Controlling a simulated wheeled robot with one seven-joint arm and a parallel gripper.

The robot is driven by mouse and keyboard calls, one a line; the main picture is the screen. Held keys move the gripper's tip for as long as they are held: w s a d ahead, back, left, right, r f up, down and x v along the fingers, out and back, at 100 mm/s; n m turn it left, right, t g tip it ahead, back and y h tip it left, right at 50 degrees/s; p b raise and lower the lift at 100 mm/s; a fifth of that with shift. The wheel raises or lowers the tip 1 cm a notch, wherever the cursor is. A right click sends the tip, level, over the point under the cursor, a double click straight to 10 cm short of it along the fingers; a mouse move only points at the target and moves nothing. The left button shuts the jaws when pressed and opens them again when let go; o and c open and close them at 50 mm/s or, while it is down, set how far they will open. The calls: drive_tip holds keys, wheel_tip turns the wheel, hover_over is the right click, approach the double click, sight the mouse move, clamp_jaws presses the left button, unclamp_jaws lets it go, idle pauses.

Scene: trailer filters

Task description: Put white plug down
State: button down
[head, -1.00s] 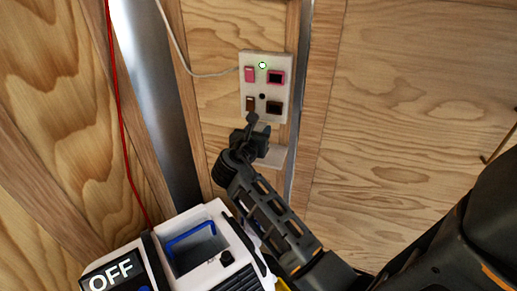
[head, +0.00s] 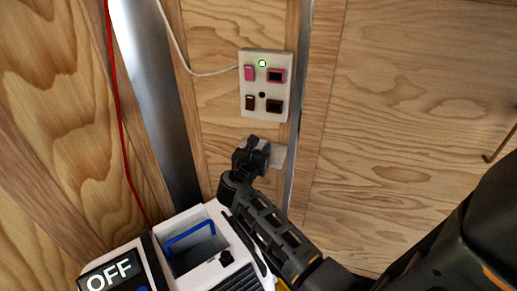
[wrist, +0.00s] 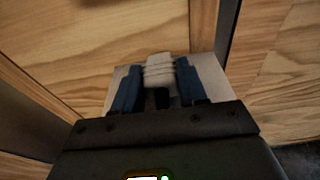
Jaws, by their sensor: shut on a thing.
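My gripper (head: 252,154) is just below the wall panel in the head view, in front of a small pale shelf. In the wrist view my gripper (wrist: 157,70) has its two blue fingers shut on the white plug (wrist: 159,74), which has a ribbed body. The shelf (head: 278,157) sticks out from the wall under the panel; in the wrist view the shelf (wrist: 207,68) lies behind and around the fingers. I cannot tell whether the plug touches it. The plug is hidden behind my gripper in the head view.
The white panel (head: 264,60) has pink and dark sockets, switches and a lit green light. A white cable (head: 205,74) runs to its left side. A white and black box marked OFF (head: 110,272) stands below left. A metal post (head: 150,95) and red wire are at left.

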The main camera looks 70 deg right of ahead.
drive_tip(key=shift+f, duration=0.4)
drive_tip(key=c, duration=0.6)
unclamp_jaws()
drive_tip(key=shift+r, duration=0.3)
drive_tip(key=shift+a+r, duration=0.25)
drive_tip(key=shift+a, duration=0.05)
drive_tip(key=v, duration=1.1)
drive_tip(key=shift+a, duration=0.2)
